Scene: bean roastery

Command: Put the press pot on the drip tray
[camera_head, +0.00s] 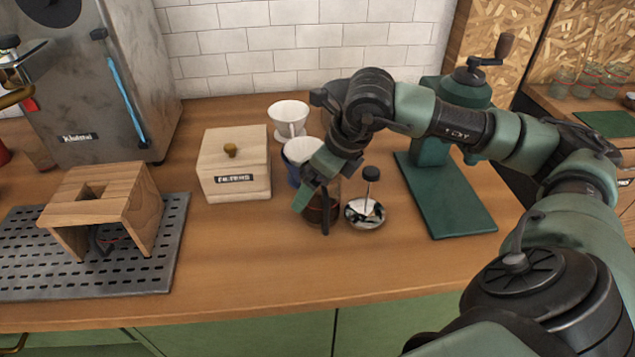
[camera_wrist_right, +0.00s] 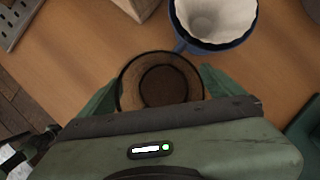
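The press pot (camera_head: 335,203) is a dark, see-through glass beaker standing on the counter, partly hidden by my right gripper (camera_head: 315,208). The right wrist view shows its open round top (camera_wrist_right: 160,82) from above, between the two green fingers (camera_wrist_right: 160,95). The fingers lie close along both sides of the pot; I cannot tell whether they press on it. A plunger lid with a black knob (camera_head: 367,213) lies just right of the pot. The drip tray (camera_head: 35,278) is a dark slotted plate at the left, with a wooden stand (camera_head: 105,205) on it. My left gripper is not in view.
A blue dripper with a white filter (camera_head: 300,150) stands right behind the pot, also in the wrist view (camera_wrist_right: 215,20). A wooden box (camera_head: 235,165) stands between pot and tray. A green grinder (camera_head: 450,195) stands right. The front counter is clear.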

